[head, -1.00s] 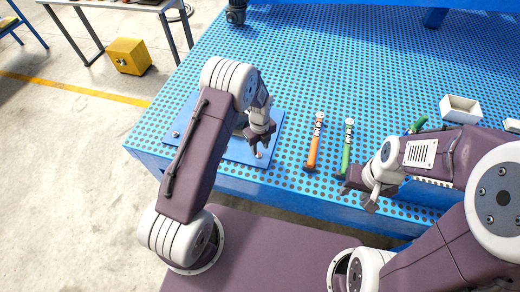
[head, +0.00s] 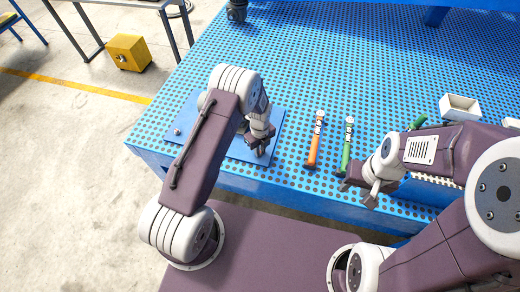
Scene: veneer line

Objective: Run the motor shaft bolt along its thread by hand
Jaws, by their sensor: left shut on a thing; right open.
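A flat blue plate (head: 188,110) lies on the perforated blue table at its near left corner. A small bolt head (head: 178,131) shows near the plate's left edge. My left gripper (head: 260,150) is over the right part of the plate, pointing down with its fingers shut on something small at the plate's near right. My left arm and the gripper hide the held thing and the middle of the plate, so I cannot tell how the bolt sits. My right gripper (head: 362,193) is open and empty over the table's front edge.
An orange-handled tool (head: 314,143) and a green-handled tool (head: 346,148) lie right of the plate. White bins (head: 460,108) stand at the right, partly behind my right arm. The table's back middle is clear. A yellow box (head: 128,53) sits on the floor.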

